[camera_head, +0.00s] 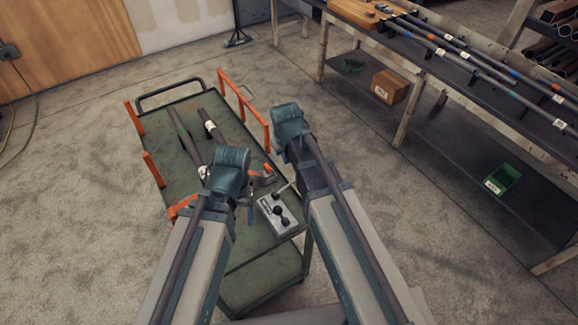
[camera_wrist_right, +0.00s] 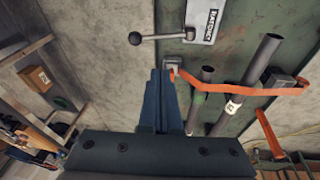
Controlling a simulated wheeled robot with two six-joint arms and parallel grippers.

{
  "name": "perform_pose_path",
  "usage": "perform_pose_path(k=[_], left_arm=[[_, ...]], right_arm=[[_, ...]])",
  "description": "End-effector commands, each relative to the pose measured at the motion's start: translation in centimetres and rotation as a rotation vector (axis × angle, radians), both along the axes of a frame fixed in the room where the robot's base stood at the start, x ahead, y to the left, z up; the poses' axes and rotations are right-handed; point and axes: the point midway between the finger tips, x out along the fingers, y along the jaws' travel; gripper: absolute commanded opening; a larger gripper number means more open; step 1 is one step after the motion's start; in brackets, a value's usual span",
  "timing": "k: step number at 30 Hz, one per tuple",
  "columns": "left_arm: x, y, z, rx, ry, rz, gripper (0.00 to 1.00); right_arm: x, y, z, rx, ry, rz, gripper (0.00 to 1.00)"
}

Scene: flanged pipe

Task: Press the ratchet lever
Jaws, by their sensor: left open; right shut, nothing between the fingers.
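The ratchet box (camera_head: 270,207) is a pale grey block with dark knobs on the near end of the green cart. In the right wrist view, its labelled plate (camera_wrist_right: 205,20) shows at the top, with the ratchet lever (camera_wrist_right: 160,36), a thin rod ending in a dark ball, sticking out to the left. My right gripper (camera_wrist_right: 162,72) is shut and empty, its tips apart from the lever in that picture, just below it. In the head view its fingers are hidden by my wrist. My left gripper (camera_head: 245,205) is open, just left of the box; whether it touches anything cannot be told.
The green cart (camera_head: 178,112) has orange rails (camera_head: 243,108) and carries dark pipes (camera_head: 209,124). A workbench (camera_head: 455,72) with several pipes stands at the right. A cardboard box (camera_head: 389,87) and a green bin (camera_head: 502,180) sit on its lower shelf. Open floor lies left of the cart.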

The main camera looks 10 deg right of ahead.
Motion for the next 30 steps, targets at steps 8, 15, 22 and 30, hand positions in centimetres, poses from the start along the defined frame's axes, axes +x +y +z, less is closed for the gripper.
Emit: perform_pose_path(k=[8, 15, 22, 30], left_arm=[[0.0, 0.0, -3.0, 0.000, 0.000, 0.000, 0.77], [0.0, 0.0, -6.5, 0.000, 0.000, 0.000, 0.77], [0.0, 0.0, -9.8, 0.000, 0.000, 0.000, 0.77], [0.0, 0.0, -12.8, 0.000, 0.000, 0.000, 0.77]], right_arm=[[0.7, -0.1, -3.0, 0.000, 0.000, 0.000, 0.00], [1.5, -0.3, -6.5, 0.000, 0.001, 0.000, 0.00], [2.3, -0.4, -9.8, 0.000, 0.001, 0.000, 0.00], [2.1, -1.7, -12.8, 0.000, 0.001, -0.001, 0.00]])
